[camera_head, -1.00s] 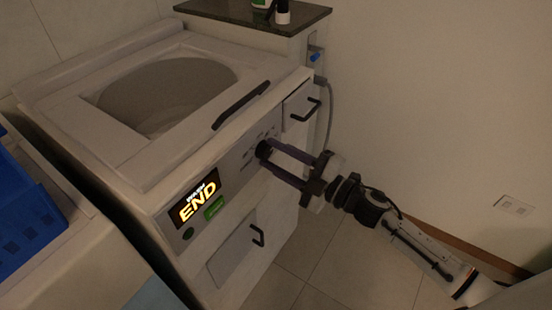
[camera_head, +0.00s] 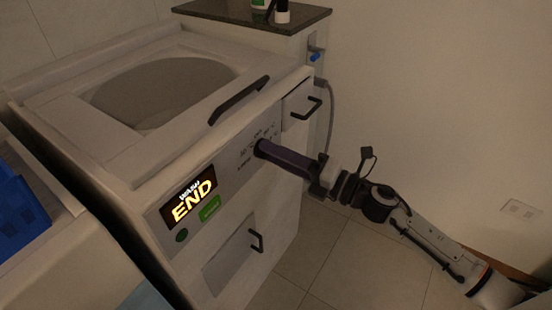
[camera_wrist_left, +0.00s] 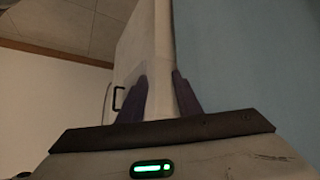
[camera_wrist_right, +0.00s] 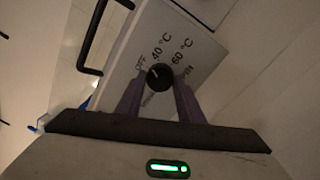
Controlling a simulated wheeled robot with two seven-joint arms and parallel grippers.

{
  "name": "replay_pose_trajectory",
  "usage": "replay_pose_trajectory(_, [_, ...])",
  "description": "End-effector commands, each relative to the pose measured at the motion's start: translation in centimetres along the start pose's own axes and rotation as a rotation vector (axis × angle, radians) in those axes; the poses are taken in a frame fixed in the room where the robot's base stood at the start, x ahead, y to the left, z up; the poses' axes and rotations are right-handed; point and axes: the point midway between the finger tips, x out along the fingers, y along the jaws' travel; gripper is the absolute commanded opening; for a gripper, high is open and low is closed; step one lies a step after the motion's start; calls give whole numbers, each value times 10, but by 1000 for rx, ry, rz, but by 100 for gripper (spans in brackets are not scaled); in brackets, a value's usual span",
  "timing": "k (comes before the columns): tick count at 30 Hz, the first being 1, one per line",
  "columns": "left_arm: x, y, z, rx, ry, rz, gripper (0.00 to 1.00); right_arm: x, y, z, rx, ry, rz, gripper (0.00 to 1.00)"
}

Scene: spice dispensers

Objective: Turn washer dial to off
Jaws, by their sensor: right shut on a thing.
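The washer (camera_head: 130,170) stands at the left of the head view, its display (camera_head: 189,203) reading "END" with smaller text above. Its round black dial (camera_wrist_right: 158,77) shows in the right wrist view, with OFF, 40 °C and 60 °C printed around it. A pale mark on the dial appears to point up-left, towards the OFF side; its exact setting is hard to tell. My right gripper (camera_head: 260,148) is at the panel, its fingers shut on the dial and mostly covering it in the head view. My left gripper (camera_wrist_left: 160,78) shows only in its wrist view, fingers apart and empty.
A green button (camera_head: 209,208) and black handles (camera_head: 240,100) are on the washer. A dark-topped cabinet (camera_head: 255,17) with bottles stands behind it. A blue basket (camera_head: 20,215) is at the left. Floor at the right is clear.

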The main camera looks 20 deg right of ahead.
Motion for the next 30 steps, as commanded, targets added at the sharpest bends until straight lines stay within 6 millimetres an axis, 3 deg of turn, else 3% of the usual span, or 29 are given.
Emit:
replay_pose_trajectory(15, [12,-3,9,2,8,2,31,0,-2,0,-380,24,-5,12])
replay_pose_trajectory(30, [12,-4,8,-1,14,3,31,0,-1,0,-474,30,-6,12])
